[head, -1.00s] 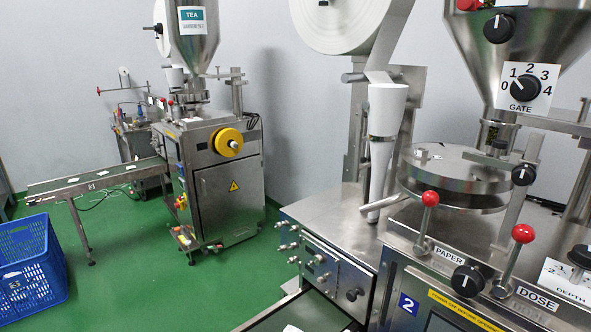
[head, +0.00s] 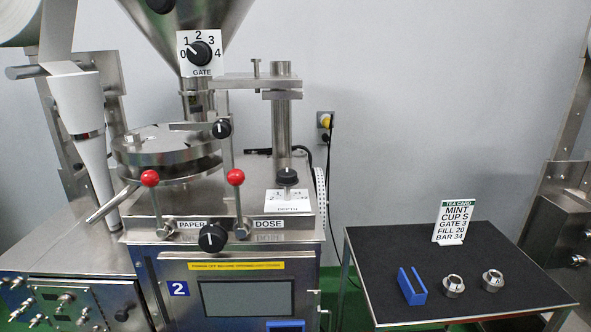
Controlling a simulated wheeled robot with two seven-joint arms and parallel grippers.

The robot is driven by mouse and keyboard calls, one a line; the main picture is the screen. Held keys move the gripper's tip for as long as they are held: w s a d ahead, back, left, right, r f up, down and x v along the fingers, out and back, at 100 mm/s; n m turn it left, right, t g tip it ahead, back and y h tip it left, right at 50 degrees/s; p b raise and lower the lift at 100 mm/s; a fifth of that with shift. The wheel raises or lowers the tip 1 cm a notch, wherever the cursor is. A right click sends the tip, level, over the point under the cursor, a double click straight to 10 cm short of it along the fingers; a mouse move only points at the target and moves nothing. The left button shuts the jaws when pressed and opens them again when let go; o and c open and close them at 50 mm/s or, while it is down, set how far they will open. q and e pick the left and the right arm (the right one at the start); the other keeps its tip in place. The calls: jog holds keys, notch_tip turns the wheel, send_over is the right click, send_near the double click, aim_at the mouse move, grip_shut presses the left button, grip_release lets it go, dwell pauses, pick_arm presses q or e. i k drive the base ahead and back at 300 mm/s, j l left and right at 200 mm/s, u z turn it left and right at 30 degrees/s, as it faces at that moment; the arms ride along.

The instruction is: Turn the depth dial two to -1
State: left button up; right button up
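Machine two (head: 300,245), with a blue "2" label, stands left of centre. Its depth dial (head: 288,177) is a black knob with a light pointer mark, standing above a white DEPTH plate (head: 288,205) at the right of the machine's top. The plate's numbers are small and partly covered by the knob, so I cannot read the setting. Neither of my grippers shows in the head view.
Left of the dial are two red-balled levers, PAPER (head: 150,178) and DOSE (head: 236,177), and a black front knob (head: 212,238). A post (head: 282,125) rises behind it. A dark table (head: 380,255) at right holds a tea card (head: 455,222), blue holder (head: 412,287) and two metal rings.

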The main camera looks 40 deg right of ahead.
aim_at(286, 179)
jog(key=l+z, duration=0.1)
jog(key=z, duration=1.2)
